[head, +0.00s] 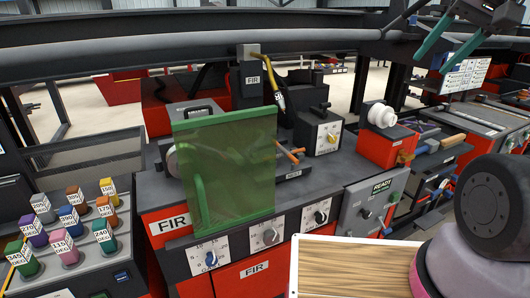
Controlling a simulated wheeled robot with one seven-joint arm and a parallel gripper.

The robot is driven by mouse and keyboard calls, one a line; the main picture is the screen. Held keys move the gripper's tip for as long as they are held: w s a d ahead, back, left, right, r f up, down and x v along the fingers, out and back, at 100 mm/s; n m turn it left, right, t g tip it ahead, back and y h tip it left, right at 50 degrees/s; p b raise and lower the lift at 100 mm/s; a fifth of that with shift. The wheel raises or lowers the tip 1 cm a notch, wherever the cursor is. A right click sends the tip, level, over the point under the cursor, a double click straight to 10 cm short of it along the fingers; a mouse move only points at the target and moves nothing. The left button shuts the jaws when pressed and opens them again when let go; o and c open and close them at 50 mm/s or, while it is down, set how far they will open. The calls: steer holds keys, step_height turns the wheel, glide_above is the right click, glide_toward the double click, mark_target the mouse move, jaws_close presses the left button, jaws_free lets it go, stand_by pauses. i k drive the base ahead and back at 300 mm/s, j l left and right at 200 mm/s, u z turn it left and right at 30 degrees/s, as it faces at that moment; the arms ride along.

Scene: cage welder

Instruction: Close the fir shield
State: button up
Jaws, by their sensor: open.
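The fir shield (235,150) is a see-through green panel standing upright at the front of the bench marked FIR. Its green handle (201,205) is near its lower left. The panel hangs partly in front of the bench's front edge, and its hinge is not clear. Behind it, a grey round part and copper-coloured rods show, partly veiled by the green. My gripper (433,62) is at the upper right with its two teal fingers apart and empty. It is well to the right of the shield and not touching it.
Knobs (269,236) line the front panel below the shield. A yellow-necked torch (279,98) hangs at the back from a post marked FIR. Several coloured, numbered pegs (68,250) stand at the left. A white spool (382,115) sits on a red box. A wooden board (345,270) is in front.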

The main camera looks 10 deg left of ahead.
mark_target(227, 161)
steer(key=j+u, duration=0.1)
steer(key=u, duration=0.65)
steer(key=j+u, duration=0.15)
steer(key=u, duration=0.2)
steer(key=k+l, duration=0.2)
steer(key=i+l, duration=0.1)
steer(key=u, duration=0.05)
